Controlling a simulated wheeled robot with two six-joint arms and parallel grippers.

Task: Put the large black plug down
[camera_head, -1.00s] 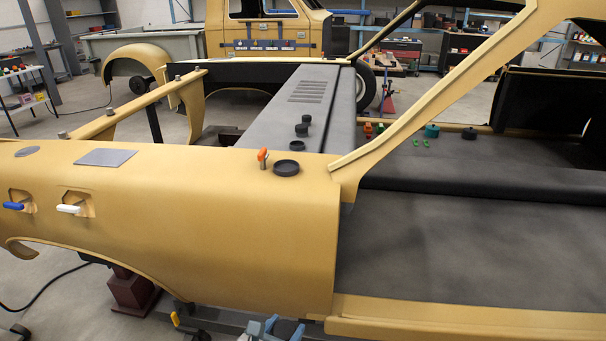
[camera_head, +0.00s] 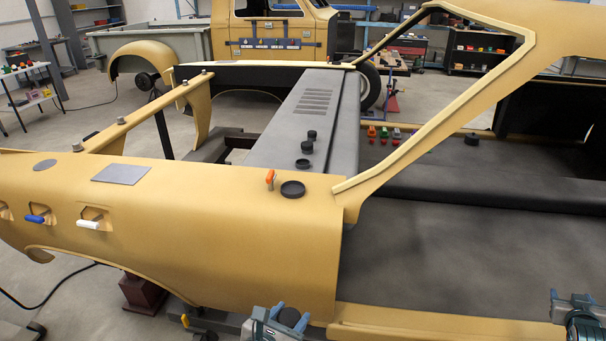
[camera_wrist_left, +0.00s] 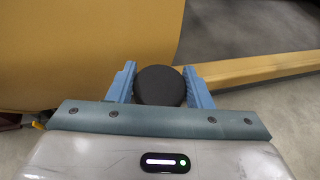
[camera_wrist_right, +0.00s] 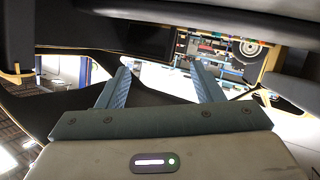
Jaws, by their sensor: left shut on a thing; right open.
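My left gripper (camera_head: 280,318) is at the bottom centre of the head view, in front of the tan car shell's side. It is shut on a round black plug (camera_wrist_left: 160,86), which sits between its blue fingers in the left wrist view. The plug also shows in the head view (camera_head: 290,317). My right gripper (camera_head: 572,306) is at the bottom right of the head view. In the right wrist view its fingers (camera_wrist_right: 160,85) are apart with nothing between them.
The tan fender (camera_head: 180,225) bears a black round dish-like piece (camera_head: 292,189), an orange-handled item (camera_head: 270,179) and a grey patch (camera_head: 121,174). Small black plugs (camera_head: 307,147) stand on the grey tunnel. Another black plug (camera_head: 472,139) is on the far sill. The grey floor panel (camera_head: 450,265) has free room.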

